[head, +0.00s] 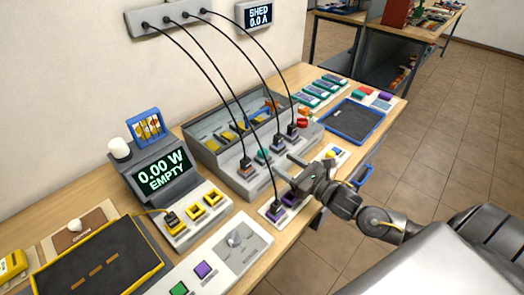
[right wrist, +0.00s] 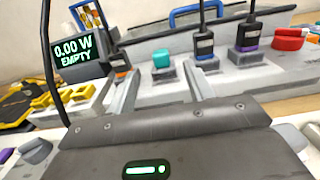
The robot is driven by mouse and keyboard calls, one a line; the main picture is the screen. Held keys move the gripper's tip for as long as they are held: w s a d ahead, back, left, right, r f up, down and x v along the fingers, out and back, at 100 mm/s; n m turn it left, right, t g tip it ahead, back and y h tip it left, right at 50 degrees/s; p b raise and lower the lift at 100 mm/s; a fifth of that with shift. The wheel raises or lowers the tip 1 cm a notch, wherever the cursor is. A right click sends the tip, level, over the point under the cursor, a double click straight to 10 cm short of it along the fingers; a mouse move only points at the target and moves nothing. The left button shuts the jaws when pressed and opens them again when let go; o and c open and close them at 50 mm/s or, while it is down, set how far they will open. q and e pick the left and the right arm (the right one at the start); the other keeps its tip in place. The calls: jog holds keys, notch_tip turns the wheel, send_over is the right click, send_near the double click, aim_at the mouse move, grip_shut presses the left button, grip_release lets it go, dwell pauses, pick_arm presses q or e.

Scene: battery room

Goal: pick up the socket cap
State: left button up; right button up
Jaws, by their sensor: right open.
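A small teal cap (right wrist: 161,58) sits on a grey socket block in the right wrist view; I take it to be the socket cap. My right gripper (head: 292,174) is open and reaches in front of the grey socket box (head: 232,178), above the bench's front edge. I see nothing between its fingers. Its dark housing fills the bottom of the right wrist view and hides what lies below. My left gripper is not in view.
Cabled plugs stand in the box beside the cap, one blue-banded (right wrist: 205,52) and one purple-banded (right wrist: 249,42). A red knob (right wrist: 287,40) is at the right. Black cables hang from a wall strip (head: 168,18). A dark blue-rimmed tray (head: 325,119) lies beyond the box.

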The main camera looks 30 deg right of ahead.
aim_at(266, 152)
jog(key=x, duration=0.3)
jog(key=shift+w+a+p, duration=0.1)
jog(key=shift+w+p, duration=0.25)
jog(key=p+x, duration=0.2)
jog(key=x, duration=0.2)
jog(key=shift+w+a+r+p, duration=0.1)
jog(key=shift+w+p, duration=0.1)
jog(key=shift+p, duration=0.1)
jog(key=shift+w+a, duration=0.2)
jog(key=shift+w, duration=0.1)
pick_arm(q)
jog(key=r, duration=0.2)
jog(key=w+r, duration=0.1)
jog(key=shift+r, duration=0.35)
pick_arm(e)
jog(key=c, duration=1)
jog(key=shift+c, duration=0.2)
